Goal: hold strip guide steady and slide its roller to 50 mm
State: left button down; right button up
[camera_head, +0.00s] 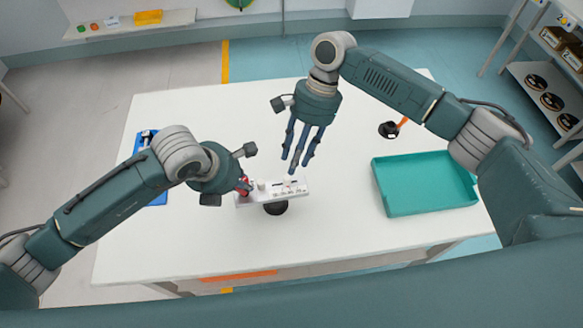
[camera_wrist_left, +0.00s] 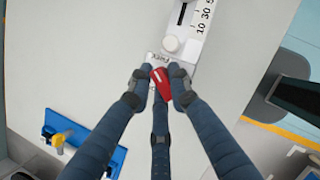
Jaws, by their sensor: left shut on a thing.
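The strip guide (camera_head: 272,194) is a white bar on the table with a dark round base beneath it. In the left wrist view its face (camera_wrist_left: 199,25) shows a slot and a scale with 10 and 30. The roller, a pale round knob (camera_wrist_left: 170,44), sits near the guide's left end, at the low end of the scale. My left gripper (camera_head: 243,185) is shut on a red grip (camera_wrist_left: 160,84) at that end. My right gripper (camera_head: 296,166) is above the guide's right part, fingers pointing down, apart and empty. Whether its fingertips touch the guide is unclear.
A teal tray (camera_head: 425,184) stands on the right of the white table (camera_head: 205,250). A dark round object (camera_head: 388,130) with an orange part lies behind it. A blue holder (camera_wrist_left: 85,143) is at the left, partly behind my left arm. The table front is clear.

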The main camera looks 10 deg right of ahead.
jog(key=v, duration=0.6)
jog(key=shift+r, duration=0.4)
jog(key=shift+w+d, duration=0.1)
